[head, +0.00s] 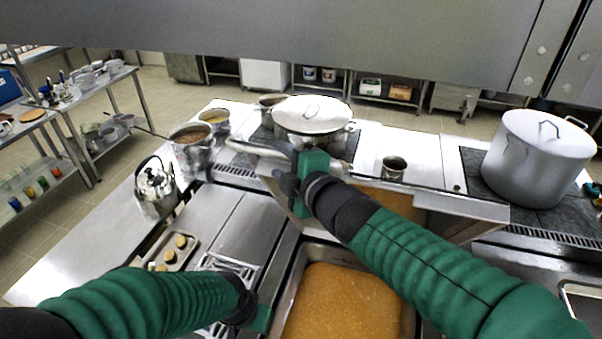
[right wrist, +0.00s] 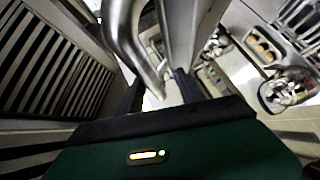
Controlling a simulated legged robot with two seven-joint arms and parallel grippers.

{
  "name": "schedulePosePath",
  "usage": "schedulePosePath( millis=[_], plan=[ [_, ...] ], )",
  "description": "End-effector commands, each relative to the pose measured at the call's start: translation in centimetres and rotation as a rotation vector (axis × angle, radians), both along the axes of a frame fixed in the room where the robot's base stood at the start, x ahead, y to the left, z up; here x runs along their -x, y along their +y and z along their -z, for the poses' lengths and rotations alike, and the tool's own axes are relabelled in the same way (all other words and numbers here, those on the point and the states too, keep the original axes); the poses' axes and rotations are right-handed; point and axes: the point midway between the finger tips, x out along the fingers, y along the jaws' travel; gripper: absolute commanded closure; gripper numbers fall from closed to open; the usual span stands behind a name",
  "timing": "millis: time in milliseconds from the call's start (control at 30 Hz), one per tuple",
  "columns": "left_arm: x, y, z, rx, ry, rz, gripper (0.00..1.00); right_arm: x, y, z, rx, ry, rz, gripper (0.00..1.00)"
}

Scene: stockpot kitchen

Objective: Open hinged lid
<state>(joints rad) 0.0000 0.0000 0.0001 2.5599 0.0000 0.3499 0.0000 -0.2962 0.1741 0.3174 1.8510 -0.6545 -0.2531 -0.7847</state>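The hinged lid (head: 467,203) is raised at a slant behind the pan, its underside reflecting brown. The open pan (head: 413,318) below holds orange-brown food. A curved metal handle (head: 245,147) runs along the lid's upper edge. My right gripper (head: 284,178) is at this handle. In the right wrist view the handle (right wrist: 122,35) reaches between two dark fingers (right wrist: 158,92), which stand apart with gaps beside it; I cannot tell whether they touch it. My left gripper (head: 262,318) is low over the counter, left of the pan; its fingers are not clear.
A large lidded pot (head: 535,165) stands on the right hob. Another lidded pot (head: 311,118) and several open pots stand behind the lid. A kettle (head: 156,185) and a small tray (head: 176,249) are on the left. A steel hood (head: 300,35) hangs above.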

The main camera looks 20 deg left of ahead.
Motion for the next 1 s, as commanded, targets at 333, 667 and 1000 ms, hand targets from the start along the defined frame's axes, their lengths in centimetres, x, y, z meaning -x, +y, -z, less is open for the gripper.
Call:
schedulePosePath(
  millis=[333,667,1000],
  plan=[
    [0.0,0.0,-1.3,0.0,0.0,0.0,0.64,6.7,-7.0,-2.5,0.004,-0.002,0.004,0.57],
    [0.0,0.0,-1.8,0.0,0.0,0.0,0.64,10.0,-10.5,-3.3,0.003,0.005,0.002,0.57],
    [0.0,0.0,-1.8,0.0,0.0,0.0,0.64,10.0,-10.5,-3.2,0.002,0.006,0.002,0.57]
  ],
)
